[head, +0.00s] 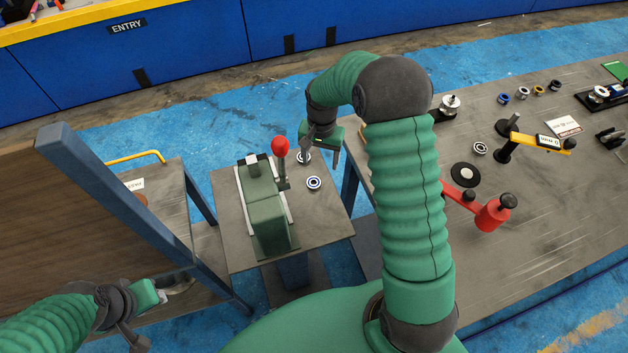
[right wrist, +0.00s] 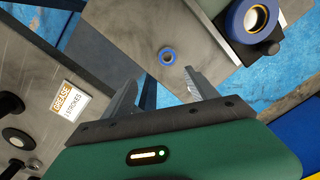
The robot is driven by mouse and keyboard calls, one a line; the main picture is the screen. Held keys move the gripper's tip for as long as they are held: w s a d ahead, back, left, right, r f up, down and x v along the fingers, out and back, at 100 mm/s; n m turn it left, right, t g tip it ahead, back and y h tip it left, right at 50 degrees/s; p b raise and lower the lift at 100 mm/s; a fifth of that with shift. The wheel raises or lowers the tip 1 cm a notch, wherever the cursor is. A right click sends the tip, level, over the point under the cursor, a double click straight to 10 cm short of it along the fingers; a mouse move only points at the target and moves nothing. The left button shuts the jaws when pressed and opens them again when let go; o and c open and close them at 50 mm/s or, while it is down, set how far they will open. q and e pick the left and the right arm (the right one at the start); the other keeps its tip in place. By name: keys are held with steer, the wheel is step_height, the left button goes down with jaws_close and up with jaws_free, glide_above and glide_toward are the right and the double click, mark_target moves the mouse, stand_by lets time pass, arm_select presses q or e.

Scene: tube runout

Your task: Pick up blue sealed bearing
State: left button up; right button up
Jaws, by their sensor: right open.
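A small blue-ringed bearing (head: 314,183) lies flat on the grey small table (head: 325,220), right of a green press (head: 262,205). The right wrist view shows a blue ring lying flat (right wrist: 168,57), between the fingertips in the picture but beyond them. A second ring-shaped part (head: 304,157) is partly hidden by my gripper; a large blue ring with an orange inner band (right wrist: 249,18) shows on a dark mount in the wrist view. My right gripper (head: 321,159) is open and empty above the table. My left gripper (head: 138,337) is low at the left, its jaws unclear.
The press has a red-knobbed lever (head: 280,146) close to my right gripper. The long bench (head: 540,215) on the right carries several ring parts, a red tool (head: 490,213) and a yellow-armed stand (head: 540,143). A wooden panel (head: 70,230) stands at left.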

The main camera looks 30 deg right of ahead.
glide_above(314, 182)
steer(key=f, duration=0.6)
steer(key=shift+w+d, duration=0.2)
steer(key=shift+w, duration=0.15)
steer(key=f, duration=0.5)
steer(key=shift+s+a+f+p, duration=0.15)
steer(key=shift+s+a+p, duration=0.05)
steer(key=shift+s+p, duration=0.15)
steer(key=shift+w+f, duration=0.1)
steer(key=shift+f, duration=0.05)
steer(key=c, duration=0.4)
jaws_close()
